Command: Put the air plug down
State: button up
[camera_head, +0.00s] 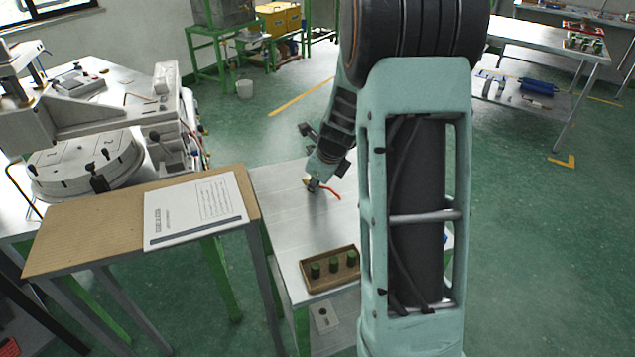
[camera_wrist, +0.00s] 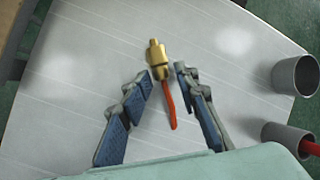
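The air plug (camera_wrist: 157,58) is a brass fitting with a red tail. In the wrist view it lies tilted over the grey metal table (camera_wrist: 80,75), its brass end beyond the fingertips and its red tail pointing back between the fingers. My gripper (camera_wrist: 166,74) has its fingertips a little apart on either side of the plug. The left tip is close to the brass; a narrow gap shows at the right tip. In the head view the plug's red tail (camera_head: 331,192) shows at my gripper (camera_head: 313,187), low over the table. Whether the plug touches the table is hard to tell.
A wooden tray (camera_head: 306,284) with several green-topped pieces stands at the table's front. Two grey cups (camera_wrist: 295,75) are at the right in the wrist view. A brown board with a white booklet (camera_head: 195,210) adjoins on the left. The table around the plug is clear.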

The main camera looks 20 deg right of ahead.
jog(key=shift+r+p, duration=0.3)
jog(key=shift+r, duration=0.05)
jog(key=p+v, duration=0.1)
jog(key=v, duration=1.1)
jog(key=shift+r+p, duration=0.2)
jog(key=shift+p, duration=0.2)
